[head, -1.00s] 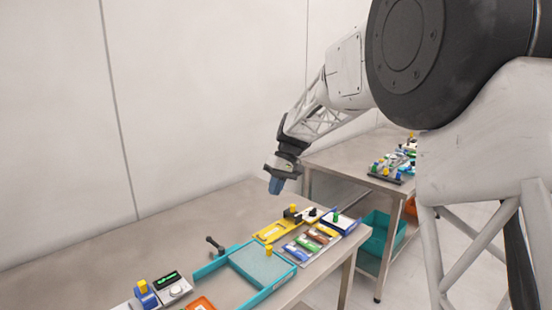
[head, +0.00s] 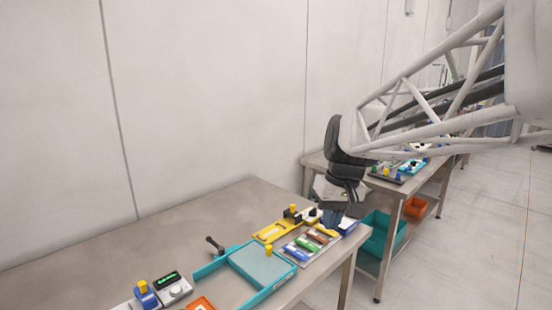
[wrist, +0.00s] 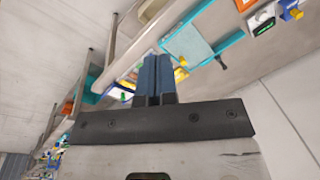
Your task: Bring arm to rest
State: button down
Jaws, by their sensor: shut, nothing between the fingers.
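My gripper (head: 330,225) shows in the head view at the right end of the near table, in front of the blue-edged tray there. Its blue fingers point down and are closed together. In the wrist view the two blue fingers (wrist: 153,78) lie side by side with nothing between them. My arm reaches in from the upper right of the head view.
The near table (head: 130,240) carries a teal tray (head: 215,264), a yellow holder (head: 278,228), a panel of coloured blocks (head: 312,242) and a dark-handled tool (head: 214,245). A second table (head: 318,162) stands behind, with a teal bin (head: 378,238) and an orange bin (head: 415,207) below.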

jog(key=s+d+f+m+t+h, duration=0.1)
jog(key=s+d+f, duration=0.2)
jog(key=s, duration=0.7)
jog(key=s+d+f+m+t+h, duration=0.1)
jog(key=s+d+f, duration=0.2)
jog(key=s, duration=0.8)
jog(key=shift+s+d+f+m, duration=0.2)
jog(key=shift+d+m, duration=0.1)
jog(key=shift+d, duration=0.05)
jog(key=c, duration=1.8)
grip_release()
jog(key=shift+c, duration=0.2)
